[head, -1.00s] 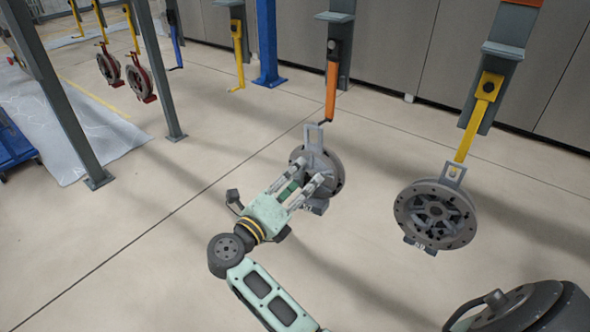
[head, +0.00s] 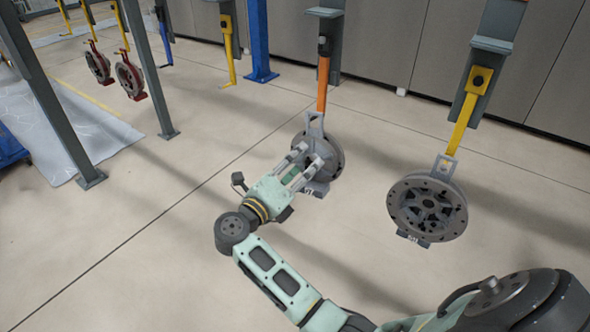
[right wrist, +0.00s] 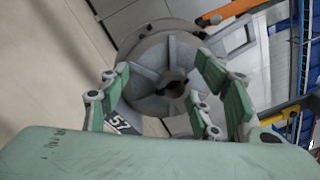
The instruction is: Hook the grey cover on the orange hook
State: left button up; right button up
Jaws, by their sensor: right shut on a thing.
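The grey cover (head: 336,158) is a round disc with a frame-like loop on top. It hangs upright in my right gripper (head: 310,164), which is shut on its hub. The orange hook (head: 323,84) hangs from a grey bracket above the cover. The hook's lower end overlaps the top of the cover's loop (head: 314,124) in the head view; I cannot tell if it passes through. The right wrist view shows the cover's ribbed face (right wrist: 165,52) between the fingers, with a "57" tag below. My left gripper is not in view.
A yellow hook (head: 462,124) at the right carries another grey cover (head: 427,208). Red covers (head: 131,76) hang at the far left behind a grey post (head: 52,90). An empty yellow hook (head: 228,50) and a blue post (head: 258,40) stand behind. Floor around the cover is clear.

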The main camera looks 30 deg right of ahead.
aim_at(313, 154)
jog(key=shift+x, duration=3.1)
jog(key=shift+w+d+f+b, duration=0.25)
jog(key=shift+d+f+b, duration=0.3)
jog(key=shift+f+b, duration=0.4)
jog(key=shift+r, duration=0.1)
